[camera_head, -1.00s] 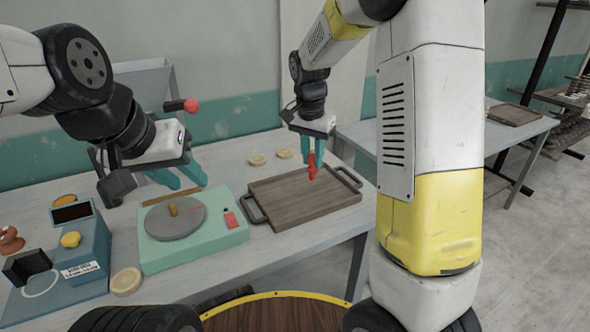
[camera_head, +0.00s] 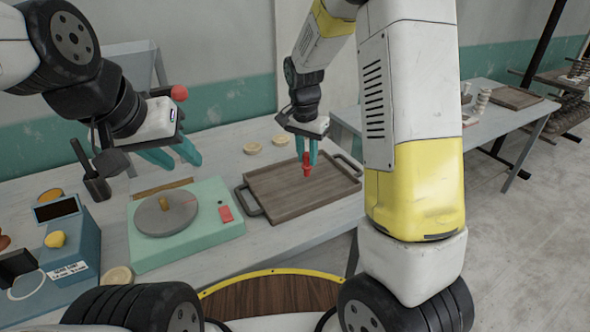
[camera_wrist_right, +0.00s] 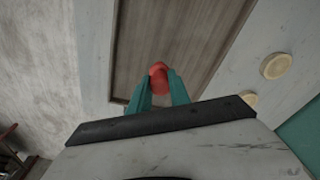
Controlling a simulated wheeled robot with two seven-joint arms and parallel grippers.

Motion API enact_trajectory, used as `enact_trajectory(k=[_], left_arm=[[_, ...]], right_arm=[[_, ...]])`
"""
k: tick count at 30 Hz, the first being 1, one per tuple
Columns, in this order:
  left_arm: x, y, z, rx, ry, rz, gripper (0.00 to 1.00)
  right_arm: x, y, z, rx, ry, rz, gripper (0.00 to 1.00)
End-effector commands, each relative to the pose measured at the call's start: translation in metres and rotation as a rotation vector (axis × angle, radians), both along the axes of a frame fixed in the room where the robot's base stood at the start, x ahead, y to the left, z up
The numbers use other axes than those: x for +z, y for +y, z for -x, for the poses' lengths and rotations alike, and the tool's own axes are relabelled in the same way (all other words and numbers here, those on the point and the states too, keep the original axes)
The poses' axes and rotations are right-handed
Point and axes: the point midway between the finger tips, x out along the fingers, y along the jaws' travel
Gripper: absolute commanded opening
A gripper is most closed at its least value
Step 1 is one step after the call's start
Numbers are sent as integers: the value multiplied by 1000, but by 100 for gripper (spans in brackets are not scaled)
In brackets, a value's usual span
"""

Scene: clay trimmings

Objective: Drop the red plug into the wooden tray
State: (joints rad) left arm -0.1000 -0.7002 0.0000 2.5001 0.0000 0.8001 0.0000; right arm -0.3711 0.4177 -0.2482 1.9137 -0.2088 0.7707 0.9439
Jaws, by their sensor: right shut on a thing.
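The red plug (camera_head: 306,166) is between the teal fingers of my right gripper (camera_head: 306,158), above the wooden tray (camera_head: 285,205). In the right wrist view the plug (camera_wrist_right: 158,75) sits at the fingertips of the right gripper (camera_wrist_right: 158,88), with the tray's wooden floor (camera_wrist_right: 180,40) behind it. My right gripper is shut on the plug. The tray is flat, brown and rectangular, with dark handles at two ends, and lies on the table. My left gripper (camera_head: 180,158) is above the turntable unit, its teal fingers apart and nothing seen between them.
A mint-green unit (camera_head: 190,245) with a grey round wheel (camera_head: 165,215) stands left of the tray. A blue scale (camera_head: 72,245) is farther left. Two pale discs (camera_head: 265,145) lie behind the tray. Another table (camera_head: 500,120) stands at the right.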

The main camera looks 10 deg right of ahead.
Motion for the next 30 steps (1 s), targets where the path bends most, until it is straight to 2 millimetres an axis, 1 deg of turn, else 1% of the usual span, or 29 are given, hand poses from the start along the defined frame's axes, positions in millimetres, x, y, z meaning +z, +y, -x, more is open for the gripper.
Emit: enact_trajectory(k=[7, 8, 9, 11, 19, 22, 26, 30], left_arm=[[0, 0, 0, 0, 0, 0, 36], [0, 0, 0, 0, 0, 0, 36], [0, 0, 0, 0, 0, 0, 36], [0, 0, 0, 0, 0, 0, 36], [0, 0, 0, 0, 0, 0, 36], [0, 0, 0, 0, 0, 0, 36], [0, 0, 0, 0, 0, 0, 36], [0, 0, 0, 0, 0, 0, 36]], right_arm=[[-1, 0, 0, 0, 0, 0, 0], [-1, 0, 0, 0, 0, 0, 29], [-1, 0, 0, 0, 0, 0, 37], [-1, 0, 0, 0, 0, 0, 49], [0, 0, 0, 0, 0, 0, 49], [4, 1, 0, 0, -1, 0, 49], [22, 2, 1, 1, -5, -1, 49], [47, 4, 3, 1, -5, -1, 49]])
